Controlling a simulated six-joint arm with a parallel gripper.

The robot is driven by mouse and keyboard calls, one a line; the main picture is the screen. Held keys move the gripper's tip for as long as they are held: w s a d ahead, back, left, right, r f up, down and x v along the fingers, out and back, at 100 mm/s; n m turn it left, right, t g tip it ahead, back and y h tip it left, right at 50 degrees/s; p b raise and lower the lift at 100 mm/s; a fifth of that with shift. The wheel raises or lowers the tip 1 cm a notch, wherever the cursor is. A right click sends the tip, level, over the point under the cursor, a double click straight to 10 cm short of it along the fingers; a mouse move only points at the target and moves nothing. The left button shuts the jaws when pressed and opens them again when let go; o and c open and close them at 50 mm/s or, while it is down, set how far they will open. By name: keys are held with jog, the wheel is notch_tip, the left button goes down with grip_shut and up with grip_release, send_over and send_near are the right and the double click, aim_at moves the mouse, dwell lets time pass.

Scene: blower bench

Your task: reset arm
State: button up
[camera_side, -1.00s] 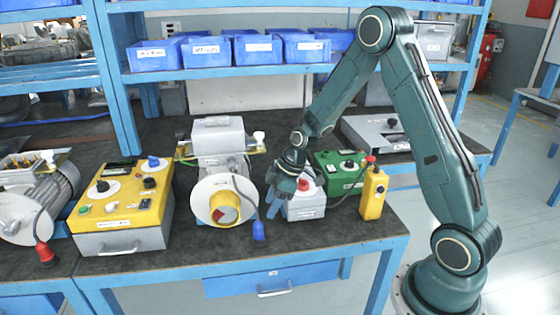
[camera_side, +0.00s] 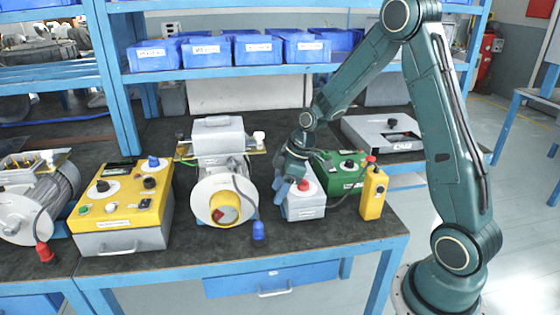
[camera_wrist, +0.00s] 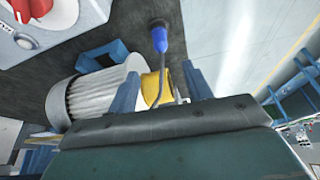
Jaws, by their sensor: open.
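My gripper (camera_side: 283,188) is blue and points down at the left side of a grey box with a red button (camera_side: 305,202). It is open, and I see nothing between its fingers in the side view. Whether a finger touches the box cannot be told. In the wrist view the two blue fingers of my gripper (camera_wrist: 162,86) stand apart. A blower motor with a white disc (camera_side: 224,202) is to the left of my gripper. Its blue plug (camera_side: 258,230) hangs on a cable in front, and the plug also shows in the wrist view (camera_wrist: 160,40).
A yellow control box (camera_side: 122,212) stands at the left. A green box (camera_side: 335,172) and a yellow pendant (camera_side: 373,193) stand right of the grey box. Blue bins (camera_side: 258,49) fill the shelf behind. The bench's front strip (camera_side: 200,255) is clear.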

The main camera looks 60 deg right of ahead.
jog(key=s+a+r+m+h, duration=0.1)
jog(key=s+a+r+m, duration=0.15)
jog(key=s+r, duration=0.35)
jog(key=s+a+r+m+h, duration=0.1)
jog(key=s+a+r, duration=0.2)
jog(key=r, duration=0.5)
jog(key=s+a+r+m+t, duration=0.1)
jog(key=s+r+m, duration=0.1)
jog(key=s, duration=0.5)
jog(key=s+a+r+m+t+h, duration=0.1)
jog(key=s+r+m, duration=0.1)
jog(key=s, duration=0.6)
jog(key=shift+s+a+r, duration=0.2)
jog(key=shift+a+r, duration=0.15)
jog(key=shift+r, duration=0.25)
jog(key=shift+m, duration=0.25)
